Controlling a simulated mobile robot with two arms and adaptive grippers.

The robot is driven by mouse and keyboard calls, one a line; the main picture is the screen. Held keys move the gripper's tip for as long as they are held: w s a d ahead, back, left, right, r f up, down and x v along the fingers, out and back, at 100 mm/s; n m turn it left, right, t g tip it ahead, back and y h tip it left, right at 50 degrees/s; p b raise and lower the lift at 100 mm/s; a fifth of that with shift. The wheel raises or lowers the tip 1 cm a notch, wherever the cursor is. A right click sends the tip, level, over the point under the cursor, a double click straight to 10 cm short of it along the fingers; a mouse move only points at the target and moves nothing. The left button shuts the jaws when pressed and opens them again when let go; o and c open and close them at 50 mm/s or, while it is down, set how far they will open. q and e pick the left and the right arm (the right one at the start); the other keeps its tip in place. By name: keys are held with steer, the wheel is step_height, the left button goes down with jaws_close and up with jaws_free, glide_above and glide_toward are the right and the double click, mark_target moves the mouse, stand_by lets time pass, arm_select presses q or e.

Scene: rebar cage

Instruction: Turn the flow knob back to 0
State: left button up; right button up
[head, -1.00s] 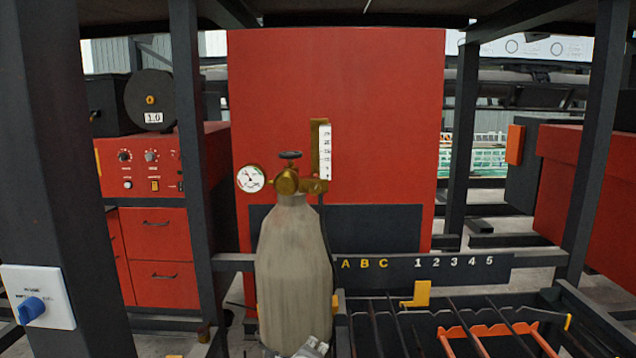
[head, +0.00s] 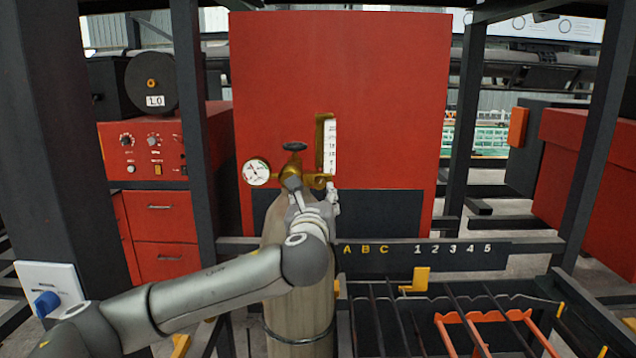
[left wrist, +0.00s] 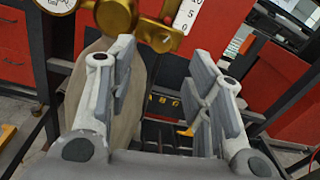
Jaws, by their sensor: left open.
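The gas cylinder (head: 273,235) stands upright with a brass regulator (head: 293,168) on top. A round white gauge (head: 256,173) is on its left and a flow tube with a white scale (head: 330,147) on its right. In the left wrist view, the brass fitting (left wrist: 160,36) below the scale lies just beyond my fingertips. I take its rounded front for the flow knob; its setting is not readable. My left gripper (head: 313,190) is open and empty, just below the fitting, and partly hides it in the head view. My right gripper is not in view.
A dark handwheel (head: 294,146) tops the regulator. A red cabinet (head: 345,85) stands behind. Dark posts (head: 190,110) flank the cylinder. A rack with orange bars (head: 470,318) is at the lower right. A blue switch (head: 46,303) is at the left.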

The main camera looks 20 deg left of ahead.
mark_target(319, 185)
arm_select(q)
steer(key=p+x, duration=0.2)
steer(key=x, duration=0.3)
steer(key=shift+w+r, duration=0.15)
steer(key=shift+w, duration=0.25)
steer(key=shift+p+x, duration=0.45)
steer(key=shift+x, duration=0.35)
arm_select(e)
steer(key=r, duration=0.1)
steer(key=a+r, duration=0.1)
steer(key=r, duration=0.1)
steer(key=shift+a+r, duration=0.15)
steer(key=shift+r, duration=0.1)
arm_select(q)
steer(key=shift+c, duration=0.4)
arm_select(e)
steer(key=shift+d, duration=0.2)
arm_select(q)
jaws_close()
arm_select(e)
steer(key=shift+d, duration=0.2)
